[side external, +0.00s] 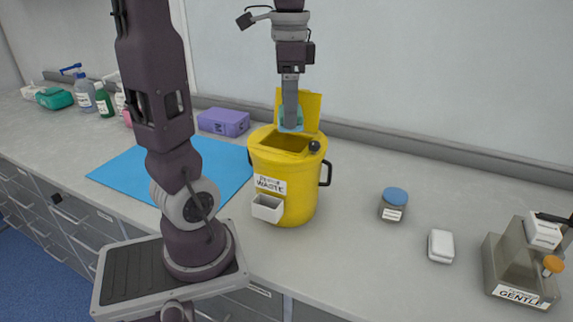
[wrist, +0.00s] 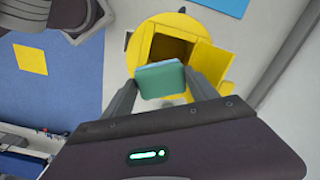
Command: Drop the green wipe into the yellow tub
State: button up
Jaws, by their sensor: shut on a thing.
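The yellow tub (side external: 284,185) stands on the counter with its lid flap raised at the back and its square opening showing. A waste label and a small white box are on its front. My gripper (side external: 291,122) points down above the tub's opening. It is shut on the green wipe (wrist: 161,80), a folded teal-green square held between the two fingers (wrist: 155,88). In the side view the wipe (side external: 291,117) shows partly behind the fingers, against the raised flap. In the wrist view the tub (wrist: 195,24) lies beyond the wipe, with its dark opening partly covered by it.
A blue mat (side external: 135,172) and a purple box (side external: 224,122) lie left of the tub. Several bottles stand at the far left. Right of the tub are a blue-lidded jar (side external: 394,205), a small white box (side external: 441,245) and a grey dispenser (side external: 520,268). The wall runs close behind.

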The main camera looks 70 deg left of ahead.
jog(key=o, duration=1.4)
notch_tip(320, 180, up, 7)
jog(key=s+d+f+n+t, duration=0.1)
jog(key=s+d+f+t, duration=0.1)
jog(key=d+f, duration=0.3)
jog(key=s+d+f+n+t, duration=0.2)
jog(key=s+d+f+t, duration=0.1)
jog(key=d, duration=0.9)
jog(key=shift+s+d+f+t, duration=0.2)
jog(key=shift+s+f+t, duration=0.1)
jog(key=shift+s+f, duration=0.7)
